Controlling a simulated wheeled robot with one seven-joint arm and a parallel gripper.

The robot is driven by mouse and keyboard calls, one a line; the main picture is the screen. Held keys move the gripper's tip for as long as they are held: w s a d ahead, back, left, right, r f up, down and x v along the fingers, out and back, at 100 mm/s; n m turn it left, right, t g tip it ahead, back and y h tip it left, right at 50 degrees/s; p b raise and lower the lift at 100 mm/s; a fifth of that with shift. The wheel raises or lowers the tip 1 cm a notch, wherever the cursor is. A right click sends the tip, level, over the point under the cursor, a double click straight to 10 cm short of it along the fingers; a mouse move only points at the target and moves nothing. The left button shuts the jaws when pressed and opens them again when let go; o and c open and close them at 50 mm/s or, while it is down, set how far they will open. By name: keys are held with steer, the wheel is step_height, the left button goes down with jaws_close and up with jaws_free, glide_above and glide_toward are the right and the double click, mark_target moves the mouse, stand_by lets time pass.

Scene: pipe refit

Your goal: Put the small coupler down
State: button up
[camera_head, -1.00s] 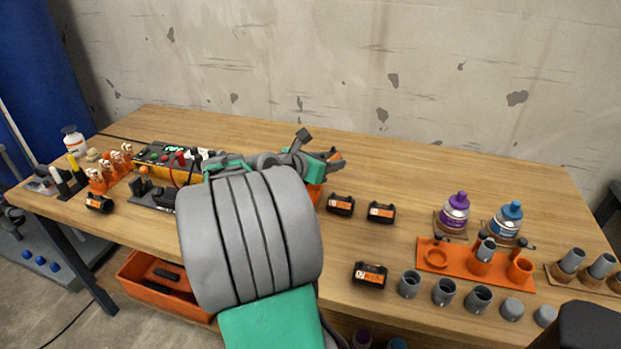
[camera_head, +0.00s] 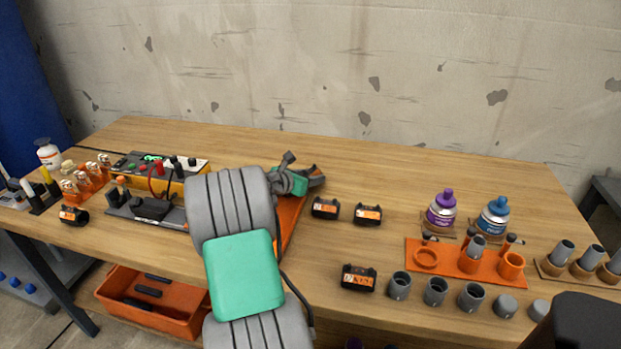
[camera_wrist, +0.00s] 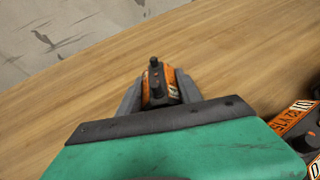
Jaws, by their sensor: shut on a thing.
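The small coupler (camera_wrist: 161,91), black with an orange label and two dark posts, is between the grey fingers of my gripper (camera_wrist: 158,97) in the wrist view. My gripper is shut on it. In the head view my gripper (camera_head: 314,178) is over the back middle of the wooden table (camera_head: 400,185), partly behind my arm. The coupler does not show clearly there. I cannot tell whether it touches the table.
Several black couplers with orange labels, such as one at front (camera_head: 358,278), lie right of my arm. An orange mat (camera_head: 289,222) lies beside my arm. Purple-capped (camera_head: 441,210) and blue-capped (camera_head: 493,216) bottles stand behind an orange rack (camera_head: 440,265). The back right is clear.

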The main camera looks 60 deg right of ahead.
steer(key=shift+f, duration=0.1)
steer(key=o, duration=1.4)
steer(key=shift+c, duration=0.2)
